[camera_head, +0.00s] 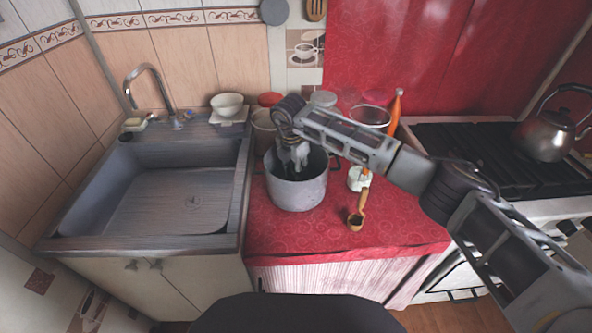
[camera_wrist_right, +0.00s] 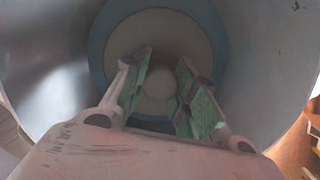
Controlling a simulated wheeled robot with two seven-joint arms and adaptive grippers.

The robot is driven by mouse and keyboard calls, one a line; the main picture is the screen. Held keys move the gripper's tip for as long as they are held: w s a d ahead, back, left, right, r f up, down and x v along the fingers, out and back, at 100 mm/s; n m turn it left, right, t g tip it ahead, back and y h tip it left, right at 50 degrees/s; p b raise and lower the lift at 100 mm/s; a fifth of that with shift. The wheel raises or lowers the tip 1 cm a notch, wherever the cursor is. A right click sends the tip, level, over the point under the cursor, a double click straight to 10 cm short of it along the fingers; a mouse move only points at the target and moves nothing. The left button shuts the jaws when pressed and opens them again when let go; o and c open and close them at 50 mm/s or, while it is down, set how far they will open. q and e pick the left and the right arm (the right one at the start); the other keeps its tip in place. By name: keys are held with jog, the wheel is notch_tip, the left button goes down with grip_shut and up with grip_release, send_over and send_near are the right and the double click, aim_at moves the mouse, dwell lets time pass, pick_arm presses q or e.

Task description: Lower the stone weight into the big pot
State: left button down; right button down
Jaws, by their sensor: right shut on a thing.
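The big grey metal pot (camera_head: 297,195) stands on the red oilcloth counter, right of the sink. My right gripper (camera_head: 294,168) points down into its mouth. In the right wrist view, the pot's inner wall (camera_wrist_right: 265,60) surrounds the gripper (camera_wrist_right: 164,65). The stone weight (camera_wrist_right: 160,28) is a pale round disc with a knob between the two green-padded fingers, which are shut on it. It is inside the pot's rim, in front of a bluish ring. I cannot tell whether it touches the bottom. In the head view the weight is hidden. My left gripper is out of view.
The sink (camera_head: 150,195) is left, and the stove with a kettle (camera_head: 546,134) is right. The front counter edge is clear.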

aim_at(293, 171)
jog(key=shift+f, duration=0.2)
dwell(0.4)
jog(key=c, duration=1.1)
grip_release()
jog(key=shift+f, duration=0.1)
jog(key=shift+s+a+r, duration=0.15)
jog(key=shift+s+r, duration=0.05)
jog(key=shift+r, duration=1.8)
jog(key=shift+s+a+r, duration=0.15)
jog(key=shift+r, duration=1.9)
jog(key=shift+s+a+r, duration=0.15)
jog(key=shift+s+r, duration=0.05)
jog(key=shift+r, duration=1.8)
